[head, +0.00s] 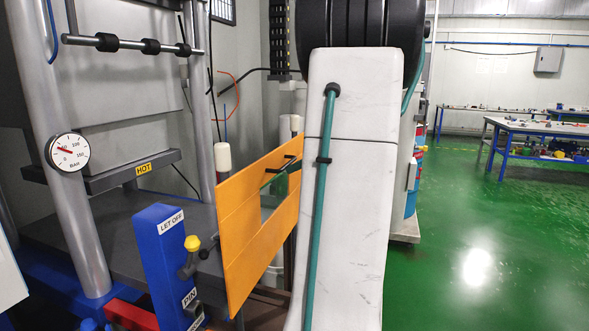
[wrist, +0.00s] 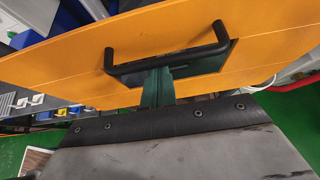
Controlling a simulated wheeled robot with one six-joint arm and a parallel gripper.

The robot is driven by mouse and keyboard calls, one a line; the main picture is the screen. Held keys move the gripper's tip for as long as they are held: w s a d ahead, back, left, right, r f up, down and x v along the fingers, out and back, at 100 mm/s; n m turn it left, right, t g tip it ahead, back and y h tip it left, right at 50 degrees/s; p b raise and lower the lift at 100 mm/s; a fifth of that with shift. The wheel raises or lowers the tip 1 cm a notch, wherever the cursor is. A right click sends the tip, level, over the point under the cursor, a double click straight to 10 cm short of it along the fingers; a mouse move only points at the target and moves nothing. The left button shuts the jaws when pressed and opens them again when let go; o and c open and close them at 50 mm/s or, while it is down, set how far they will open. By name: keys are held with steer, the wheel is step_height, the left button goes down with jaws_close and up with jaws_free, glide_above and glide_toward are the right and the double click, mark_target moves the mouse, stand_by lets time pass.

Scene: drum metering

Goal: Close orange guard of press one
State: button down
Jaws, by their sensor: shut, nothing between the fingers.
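The orange guard (head: 245,220) is a flat panel standing out edge-on from the press, swung away from the press front. In the wrist view the guard (wrist: 60,62) fills the upper part, with a black bar handle (wrist: 165,62) across a cutout. My gripper (head: 283,180) is green and lies at the guard's cutout, partly hidden behind my white arm. In the wrist view my gripper (wrist: 157,82) is shut and empty, its tip close under the handle bar. I cannot tell whether it touches the bar or the guard.
The press has grey columns (head: 72,150), a pressure gauge (head: 69,152) and a HOT label (head: 143,169). Green floor (head: 480,240) is free at right, with workbenches (head: 540,128) beyond.

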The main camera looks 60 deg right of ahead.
step_height(320, 180, down, 4)
steer(key=v, duration=1)
steer(key=shift+s, duration=0.45)
steer(key=w+a+f+n+g+y, duration=0.1)
steer(key=a+f+n+g, duration=0.25)
steer(key=a+n, duration=0.6)
steer(key=w+a+f+n+g+y, duration=0.1)
steer(key=w+a+f+n+g, duration=0.15)
steer(key=a+n+g, duration=0.65)
steer(key=s+a+n+t+h, duration=0.1)
steer(key=s+a+n+h, duration=0.1)
steer(key=a+n, duration=0.5)
steer(key=s+a+f+n+t+h, duration=0.1)
steer(key=a+n, duration=0.7)
steer(key=a, duration=1.2)
steer(key=shift+s+h, duration=0.6)
steer(key=shift+s, duration=0.15)
